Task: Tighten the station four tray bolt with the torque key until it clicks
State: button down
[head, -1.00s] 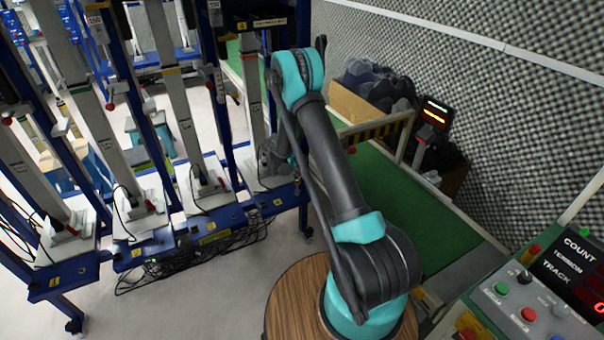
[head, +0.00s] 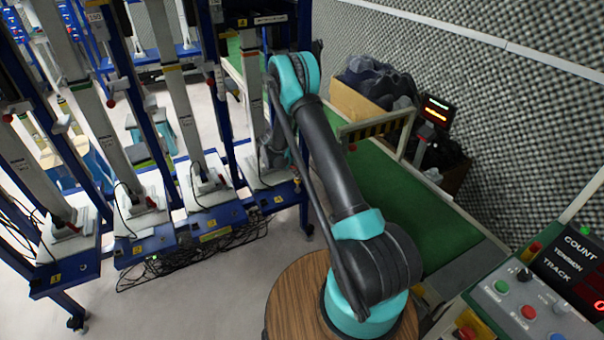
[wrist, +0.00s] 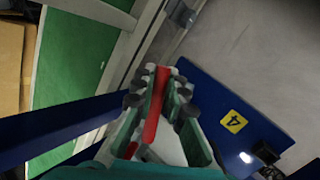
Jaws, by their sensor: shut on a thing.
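My gripper (wrist: 160,98) shows in the wrist view, its jaws closed around a long, narrow red piece (wrist: 154,108), which looks like the handle of the torque key. The key's working end is not clear. Beside the jaws on the right lies a blue tray frame with a yellow label marked 4 (wrist: 233,122). In the head view my gripper (head: 272,150) is partly hidden by my arm. It is low over the white tray of the rightmost station (head: 262,180). I cannot make out the tray bolt, or whether the key touches it.
Several similar stations with slanted columns stand to the left, such as the one beside this tray (head: 205,190). Black cables (head: 190,262) lie on the floor below. A green conveyor (head: 385,200) is to the right, with a box of dark cloth (head: 362,95) and a control panel (head: 530,305).

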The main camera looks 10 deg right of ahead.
jog(key=m, duration=0.1)
jog(key=m+g, duration=0.2)
jog(key=shift+s+a, duration=0.25)
jog(key=shift+a, duration=0.1)
jog(key=shift+m, duration=0.4)
jog(key=shift+a+m+g, duration=0.1)
jog(key=shift+m+g, duration=0.2)
jog(key=shift+m, duration=0.1)
jog(key=shift+r, duration=1.15)
